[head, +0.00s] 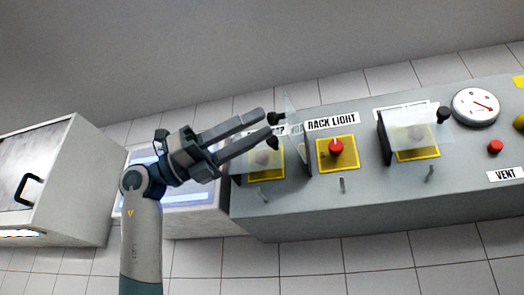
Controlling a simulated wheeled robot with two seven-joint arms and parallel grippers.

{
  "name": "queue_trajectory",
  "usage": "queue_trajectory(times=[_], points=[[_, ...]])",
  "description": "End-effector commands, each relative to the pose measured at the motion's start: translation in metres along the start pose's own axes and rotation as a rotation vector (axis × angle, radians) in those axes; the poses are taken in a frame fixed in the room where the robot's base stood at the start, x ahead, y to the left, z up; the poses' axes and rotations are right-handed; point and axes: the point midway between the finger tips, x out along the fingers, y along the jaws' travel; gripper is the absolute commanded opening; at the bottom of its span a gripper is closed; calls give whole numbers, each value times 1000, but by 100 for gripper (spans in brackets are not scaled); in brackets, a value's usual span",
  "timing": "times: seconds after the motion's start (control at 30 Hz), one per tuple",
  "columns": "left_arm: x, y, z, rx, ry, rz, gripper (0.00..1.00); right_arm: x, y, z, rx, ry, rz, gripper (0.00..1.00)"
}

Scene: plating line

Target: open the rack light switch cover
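The rack light switch is a red knob (336,147) on a yellow plate, below the label "RACK LIGHT" (331,121). Its clear cover (291,112) stands up on the left side of the plate, swung away from the knob, so the knob is uncovered. My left gripper (274,131) reaches in from the left, its two fingers apart, with dark tips close to the left face of the raised cover. I cannot tell whether the tips touch the cover. My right gripper is not in view.
A switch to the left is partly hidden by my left gripper. The switch to the right has its clear cover (414,127) down, with a black knob (443,114). A gauge (476,106) and red button (495,147) are farther right. A cabinet (75,180) stands at left.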

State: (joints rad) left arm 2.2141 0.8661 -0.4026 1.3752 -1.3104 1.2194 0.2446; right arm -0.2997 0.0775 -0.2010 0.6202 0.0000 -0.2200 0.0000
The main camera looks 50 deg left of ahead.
Motion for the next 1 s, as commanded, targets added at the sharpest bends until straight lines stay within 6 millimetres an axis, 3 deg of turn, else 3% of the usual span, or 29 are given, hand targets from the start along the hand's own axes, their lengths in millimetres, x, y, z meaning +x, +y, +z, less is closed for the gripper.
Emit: queue_trajectory(times=[0.6,0.8,1.0], points=[[-121,2,-1,-3,-5,2,37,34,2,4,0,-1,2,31],[-143,3,-1,-3,-3,2,37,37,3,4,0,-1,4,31],[-151,3,0,-3,-3,1,37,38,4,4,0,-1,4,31]])
